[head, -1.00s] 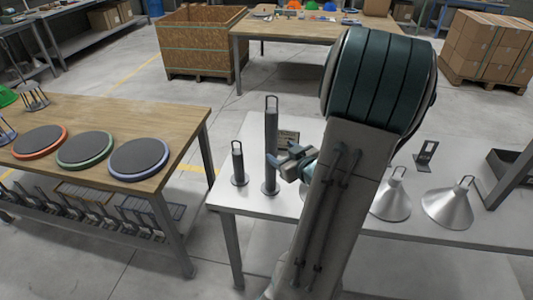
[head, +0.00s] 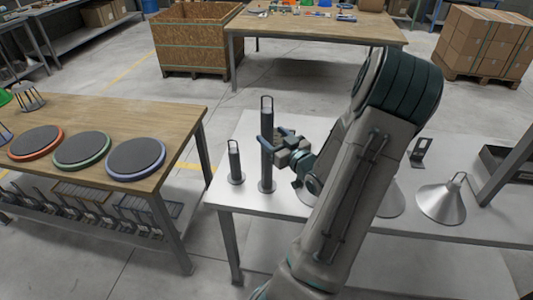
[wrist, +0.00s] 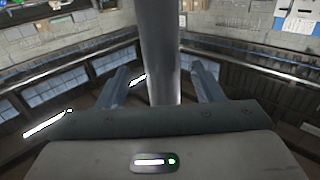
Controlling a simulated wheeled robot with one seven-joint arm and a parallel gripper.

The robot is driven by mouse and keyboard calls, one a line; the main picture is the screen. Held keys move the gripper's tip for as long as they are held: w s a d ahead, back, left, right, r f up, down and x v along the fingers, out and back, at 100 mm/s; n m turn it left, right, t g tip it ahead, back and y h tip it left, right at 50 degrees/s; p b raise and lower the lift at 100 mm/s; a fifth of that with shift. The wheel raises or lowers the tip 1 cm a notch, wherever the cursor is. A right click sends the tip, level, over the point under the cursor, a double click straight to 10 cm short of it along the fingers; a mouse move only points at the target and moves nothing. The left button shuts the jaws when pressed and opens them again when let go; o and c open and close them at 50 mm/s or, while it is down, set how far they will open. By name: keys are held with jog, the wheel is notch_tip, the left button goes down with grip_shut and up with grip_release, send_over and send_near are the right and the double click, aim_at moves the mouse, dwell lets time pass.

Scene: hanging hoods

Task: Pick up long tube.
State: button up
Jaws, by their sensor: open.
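The long tube (head: 267,165) is a tall grey cylinder with a loop handle on top and a round base. It stands upright on the light grey table (head: 240,203). My gripper (head: 273,143) is at its upper part, reaching in from the right. In the wrist view the tube (wrist: 159,60) rises between the two fingers of my gripper (wrist: 165,85), which stand apart on either side with gaps visible. The jaws are open around the tube.
A shorter tube (head: 235,163) with a loop handle stands just left of the long tube. A cone-shaped hood (head: 443,203) stands to the right. A wooden table (head: 180,125) with several round discs is at left, across a floor gap.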

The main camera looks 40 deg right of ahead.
aim_at(264, 128)
jog(key=w+p, duration=0.2)
jog(key=w, duration=0.3)
jog(key=shift+r, duration=0.15)
jog(key=shift+d, duration=0.1)
grip_shut()
